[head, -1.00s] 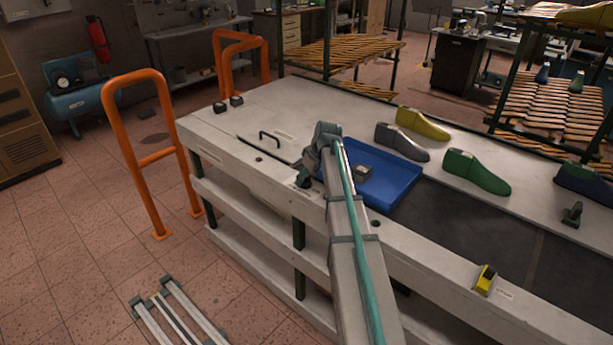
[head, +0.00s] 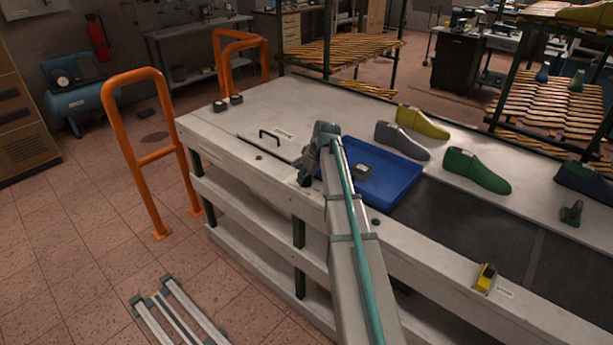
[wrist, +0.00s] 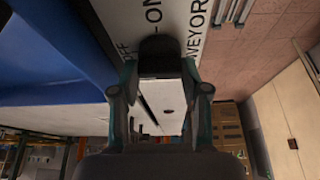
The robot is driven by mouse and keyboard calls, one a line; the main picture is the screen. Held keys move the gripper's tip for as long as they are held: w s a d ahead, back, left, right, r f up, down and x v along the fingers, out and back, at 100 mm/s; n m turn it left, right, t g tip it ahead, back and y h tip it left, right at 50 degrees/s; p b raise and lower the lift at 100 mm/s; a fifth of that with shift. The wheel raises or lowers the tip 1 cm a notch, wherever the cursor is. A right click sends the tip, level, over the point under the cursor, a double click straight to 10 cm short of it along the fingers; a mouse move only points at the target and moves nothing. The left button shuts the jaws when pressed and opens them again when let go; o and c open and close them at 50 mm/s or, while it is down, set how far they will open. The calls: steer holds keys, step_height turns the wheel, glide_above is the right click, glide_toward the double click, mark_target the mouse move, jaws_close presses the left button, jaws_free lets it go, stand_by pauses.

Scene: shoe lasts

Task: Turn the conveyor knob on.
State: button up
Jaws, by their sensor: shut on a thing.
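The dark conveyor knob (wrist: 160,46) shows in the wrist view, between the fingers of my gripper (wrist: 160,88). My gripper is shut on the knob. In the head view my gripper (head: 305,178) is at the near edge of the bench, just left of the blue tray. There my arm and gripper hide the knob, and I cannot tell which way it points.
A black handle (head: 270,134) is left of my gripper. A yellow-and-black device (head: 486,278) sits on the front rail.

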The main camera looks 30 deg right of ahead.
steer(key=m+h, duration=0.2)
steer(key=m, duration=0.2)
steer(key=shift+a+m+b, duration=0.15)
steer(key=shift+m+b, duration=0.15)
steer(key=shift+b, duration=0.1)
steer(key=m, duration=0.2)
steer(key=m+h, duration=0.1)
steer(key=m, duration=0.1)
steer(key=shift+m+h, duration=0.3)
steer(key=m+g+h+b, duration=0.1)
steer(key=m, duration=0.3)
steer(key=shift+w+a, duration=0.1)
steer(key=shift+w, duration=0.1)
steer(key=shift+m+g+h+b, duration=0.55)
steer(key=shift+m+g, duration=0.25)
steer(key=shift+m, duration=1.2)
steer(key=o, duration=1.1)
steer(key=shift+o, duration=0.2)
steer(key=v, duration=1.2)
